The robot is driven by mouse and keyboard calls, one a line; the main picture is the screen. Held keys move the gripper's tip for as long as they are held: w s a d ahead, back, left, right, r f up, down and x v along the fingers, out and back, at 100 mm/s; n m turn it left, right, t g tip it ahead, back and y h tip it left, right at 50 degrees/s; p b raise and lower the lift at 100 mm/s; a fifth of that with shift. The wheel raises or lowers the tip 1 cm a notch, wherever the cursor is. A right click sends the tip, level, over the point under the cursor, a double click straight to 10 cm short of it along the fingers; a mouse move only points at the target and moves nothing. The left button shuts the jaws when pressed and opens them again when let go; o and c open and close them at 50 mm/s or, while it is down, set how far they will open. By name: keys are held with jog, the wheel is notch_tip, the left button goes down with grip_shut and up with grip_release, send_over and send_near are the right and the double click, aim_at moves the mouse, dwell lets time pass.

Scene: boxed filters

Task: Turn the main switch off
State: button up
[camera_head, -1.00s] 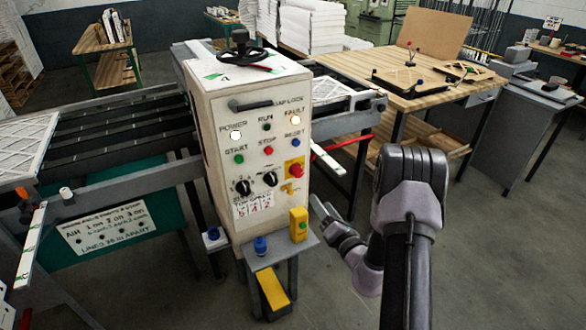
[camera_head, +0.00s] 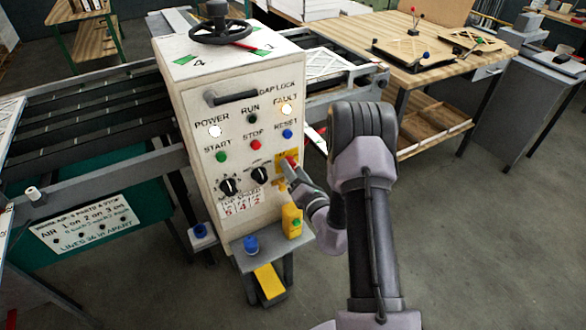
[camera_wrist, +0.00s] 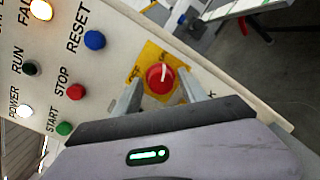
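The main switch is a red rotary knob (camera_wrist: 160,78) with a pale pointer mark on a yellow plate (camera_wrist: 152,54). In the head view the switch (camera_head: 290,161) is at the right edge of the white control panel (camera_head: 215,108), partly hidden by my gripper (camera_head: 292,173). In the wrist view my gripper (camera_wrist: 161,82) is open, with one finger on each side of the red knob. Gaps show between fingers and knob, and I cannot tell whether the fingertips reach beside it or stop in front.
Red STOP (camera_head: 256,144), blue RESET (camera_head: 287,133) and green START (camera_head: 222,156) buttons are close by, with two black selectors (camera_head: 260,175) below. A yellow box (camera_head: 291,220) and a blue button (camera_head: 251,244) stand on a small shelf under the switch. POWER (camera_head: 215,131) and FAULT lamps are lit.

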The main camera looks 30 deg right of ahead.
grip_shut()
jog(key=shift+n+b, duration=0.3)
jog(key=shift+f+n+t+y+b, duration=0.1)
jog(key=shift+n+t+y+b, duration=0.25)
jog(key=shift+n+b, duration=3.65)
jog(key=shift+n+t+y+b, duration=0.15)
jog(key=shift+n+y+b, duration=0.3)
jog(key=shift+n+b, duration=3.55)
jog(key=n+p, duration=0.2)
jog(key=shift+n, duration=0.3)
